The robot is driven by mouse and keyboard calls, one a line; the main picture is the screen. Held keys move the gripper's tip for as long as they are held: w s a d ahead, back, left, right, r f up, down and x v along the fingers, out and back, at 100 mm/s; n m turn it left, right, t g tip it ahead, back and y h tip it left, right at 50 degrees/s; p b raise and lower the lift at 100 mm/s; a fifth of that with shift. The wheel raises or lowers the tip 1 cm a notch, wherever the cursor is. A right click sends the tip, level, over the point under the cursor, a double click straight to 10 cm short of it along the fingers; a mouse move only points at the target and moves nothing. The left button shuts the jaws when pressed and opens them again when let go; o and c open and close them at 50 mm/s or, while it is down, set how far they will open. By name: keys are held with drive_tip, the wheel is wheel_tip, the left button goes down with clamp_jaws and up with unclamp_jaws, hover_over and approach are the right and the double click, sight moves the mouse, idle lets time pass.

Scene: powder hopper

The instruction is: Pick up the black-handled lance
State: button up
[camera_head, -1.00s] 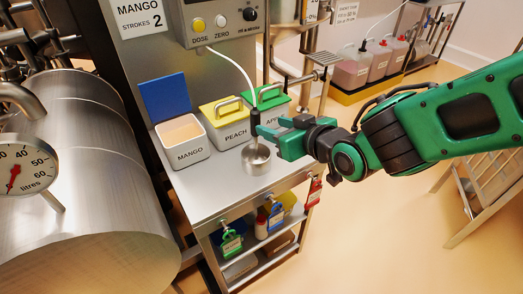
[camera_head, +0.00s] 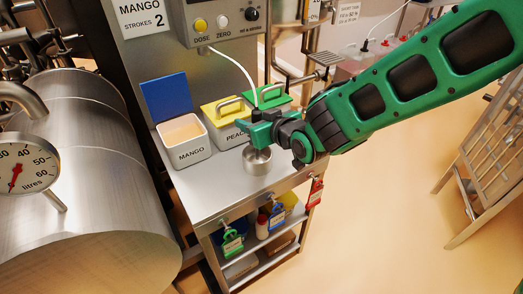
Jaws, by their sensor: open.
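The black-handled lance (camera_head: 256,115) stands upright at the metal cup (camera_head: 257,162) on the steel bench. A white hose runs from its top up to the dosing box. My gripper (camera_head: 255,131) is open, with its green fingers at the handle, just above the cup. Only the top of the handle shows; the fingers hide the rest. I cannot tell from this view whether both fingers are around the handle or whether they touch it.
The yellow-lidded PEACH tub (camera_head: 222,115) and a green-lidded tub (camera_head: 272,96) are behind my gripper. The dosing box (camera_head: 222,22) hangs above. The front bench top is clear.

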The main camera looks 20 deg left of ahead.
drive_tip(key=shift+w+a+f, duration=0.15)
drive_tip(key=shift+w+a, duration=0.1)
drive_tip(key=shift+a, duration=0.05)
clamp_jaws()
